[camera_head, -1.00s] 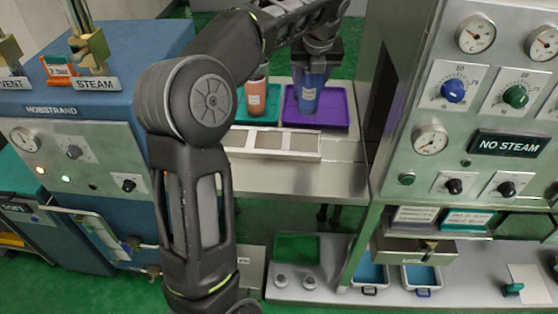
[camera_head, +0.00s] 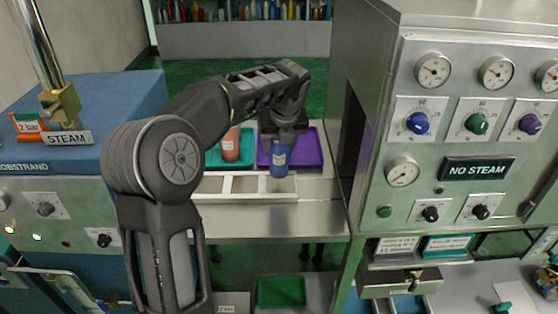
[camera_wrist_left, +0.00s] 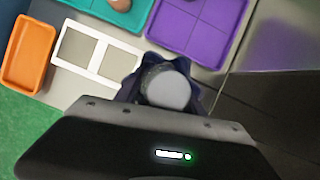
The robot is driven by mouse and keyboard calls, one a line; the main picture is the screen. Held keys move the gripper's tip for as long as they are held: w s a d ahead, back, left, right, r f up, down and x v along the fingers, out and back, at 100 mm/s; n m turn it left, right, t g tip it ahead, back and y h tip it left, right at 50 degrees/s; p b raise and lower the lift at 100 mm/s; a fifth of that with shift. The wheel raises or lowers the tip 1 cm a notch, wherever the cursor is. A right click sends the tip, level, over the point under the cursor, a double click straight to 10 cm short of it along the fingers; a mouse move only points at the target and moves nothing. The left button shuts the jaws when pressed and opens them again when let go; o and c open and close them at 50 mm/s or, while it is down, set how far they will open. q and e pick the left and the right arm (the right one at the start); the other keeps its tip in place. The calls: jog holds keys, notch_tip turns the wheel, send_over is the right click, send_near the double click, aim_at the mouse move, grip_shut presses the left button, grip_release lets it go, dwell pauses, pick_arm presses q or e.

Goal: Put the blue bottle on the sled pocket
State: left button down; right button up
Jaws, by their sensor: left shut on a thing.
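The blue bottle (camera_head: 279,160) is upright in my left gripper (camera_head: 283,136), which is shut on its upper part. The sled (camera_head: 240,197) is a white frame with grey pockets in a row on the steel shelf. The bottle's lower end is at the sled's right-hand pocket; I cannot tell whether it touches the pocket floor. In the left wrist view the bottle's pale round top (camera_wrist_left: 166,89) shows between the jaws and hides that end of the sled (camera_wrist_left: 93,75). My right gripper is not in view.
Behind the sled lie a teal tray (camera_head: 214,161) with an orange bottle (camera_head: 231,145), and a purple tray (camera_head: 310,150). A tall steel cabinet (camera_head: 385,90) stands close on the right. An orange tray (camera_wrist_left: 28,52) shows in the left wrist view.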

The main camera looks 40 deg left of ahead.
aim_at(279, 158)
pick_arm(q)
jog(key=shift+f, duration=1.9)
jog(key=shift+f, duration=0.2)
jog(key=c, duration=0.7)
grip_release()
jog(key=shift+r, duration=0.15)
jog(key=v, duration=1.2)
jog(key=shift+d, duration=0.15)
